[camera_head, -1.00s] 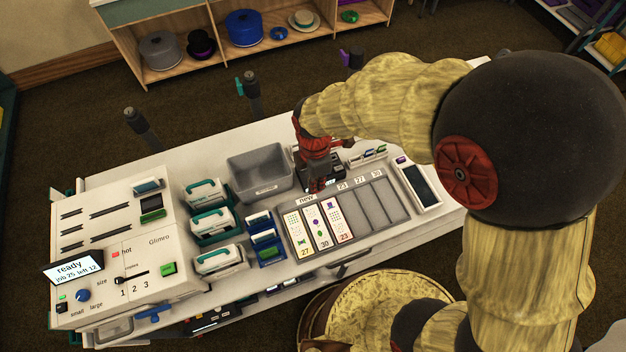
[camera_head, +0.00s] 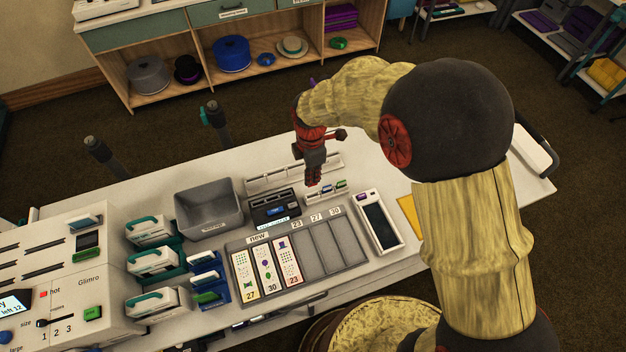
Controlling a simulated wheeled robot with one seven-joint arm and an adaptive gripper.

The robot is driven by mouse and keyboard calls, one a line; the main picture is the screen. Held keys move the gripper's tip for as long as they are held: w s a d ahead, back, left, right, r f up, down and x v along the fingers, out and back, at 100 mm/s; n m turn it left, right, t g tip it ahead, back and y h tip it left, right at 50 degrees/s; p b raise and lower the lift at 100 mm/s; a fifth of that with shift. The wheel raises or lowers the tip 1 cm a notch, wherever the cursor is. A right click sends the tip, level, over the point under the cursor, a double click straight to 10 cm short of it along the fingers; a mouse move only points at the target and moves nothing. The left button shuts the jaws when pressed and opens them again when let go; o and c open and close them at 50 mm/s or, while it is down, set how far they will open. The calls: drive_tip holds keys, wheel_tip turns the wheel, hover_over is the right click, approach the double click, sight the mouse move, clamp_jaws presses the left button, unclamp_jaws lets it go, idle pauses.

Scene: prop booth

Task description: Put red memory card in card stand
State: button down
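My gripper (camera_head: 313,183) points down over the back middle of the white table. Its fingers look close together, but they are small and dark red, so I cannot tell whether they are shut or hold anything. No red memory card can be made out apart from the gripper. A small white stand (camera_head: 330,194) with little coloured cards, one green and one bluish, is just right of and below the fingertips in the picture; it looks like the card stand. A dark device (camera_head: 275,207) with a lit blue display is left of the gripper.
A grey bin (camera_head: 208,207) stands left of the dark device. A grey tray (camera_head: 325,250) with three printed strips lies in front. A dark-screened device (camera_head: 379,222) and a yellow sheet (camera_head: 410,216) are to the right. A long white rack (camera_head: 270,180) is behind. The right table end is mostly clear.

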drive_tip(key=shift+f+b, duration=1.55)
drive_tip(key=shift+f, duration=0.85)
drive_tip(key=shift+f, duration=0.5)
drive_tip(key=shift+f+b, duration=0.65)
drive_tip(key=shift+f, duration=0.25)
drive_tip(key=shift+f, duration=0.15)
drive_tip(key=c, duration=2)
unclamp_jaws()
drive_tip(key=shift+o, duration=0.2)
wheel_tip(320, 180, up, 12)
